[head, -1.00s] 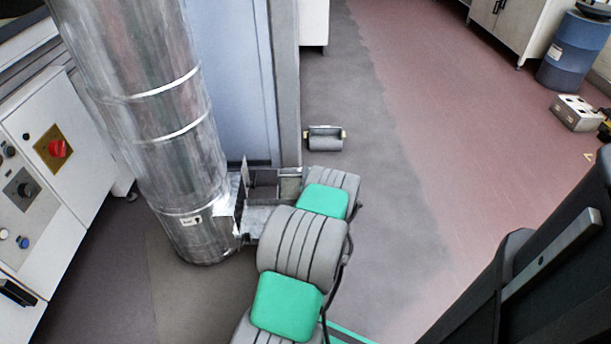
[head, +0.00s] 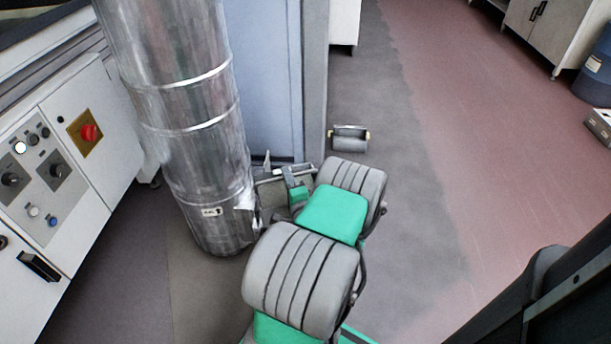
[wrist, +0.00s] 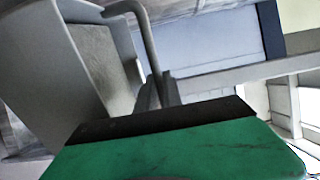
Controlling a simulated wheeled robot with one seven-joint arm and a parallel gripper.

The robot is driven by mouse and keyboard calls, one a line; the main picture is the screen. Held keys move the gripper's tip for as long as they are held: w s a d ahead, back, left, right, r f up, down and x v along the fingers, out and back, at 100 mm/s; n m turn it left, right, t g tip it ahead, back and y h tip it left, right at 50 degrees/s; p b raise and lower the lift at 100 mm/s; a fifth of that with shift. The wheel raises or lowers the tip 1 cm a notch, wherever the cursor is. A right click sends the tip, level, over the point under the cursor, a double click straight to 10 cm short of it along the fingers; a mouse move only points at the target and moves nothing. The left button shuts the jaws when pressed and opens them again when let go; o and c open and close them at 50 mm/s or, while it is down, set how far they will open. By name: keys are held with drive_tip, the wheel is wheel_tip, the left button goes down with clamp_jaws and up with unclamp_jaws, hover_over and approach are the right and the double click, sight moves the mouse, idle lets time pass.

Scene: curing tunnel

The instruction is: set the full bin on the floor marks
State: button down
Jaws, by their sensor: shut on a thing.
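The bin (wrist: 95,70) is a pale grey metal container with a bent bar handle (wrist: 150,40). It fills the left of the wrist view, with a rough grey surface showing inside it. My gripper (wrist: 160,92) is shut on the handle; its fingers are partly hidden by its own green and black body.
The silver duct (head: 190,130) stands close left of my gripper. A control panel (head: 60,160) with a red switch is further left. A blue-grey panel (head: 265,80) is behind. A grey roller (head: 350,138) lies on the floor beyond. Grey and red floor to the right is clear.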

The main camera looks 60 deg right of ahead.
drive_tip(key=w+a+r+n+t+y, duration=0.1)
drive_tip(key=w+a+r+n+y, duration=0.2)
drive_tip(key=a, duration=1.1)
drive_tip(key=w+a+r+n+t+y, duration=0.1)
drive_tip(key=w+a+r+n+y, duration=0.3)
drive_tip(key=a+r, duration=1)
drive_tip(key=w+a+r+n+t+y, duration=0.1)
drive_tip(key=w+a+r+n+y, duration=0.3)
drive_tip(key=w+a+r+y, duration=0.4)
drive_tip(key=a+y, duration=0.1)
drive_tip(key=a, duration=0.4)
drive_tip(key=shift+a+r+y, duration=0.2)
drive_tip(key=shift+a+y, duration=0.1)
drive_tip(key=shift+a, duration=0.1)
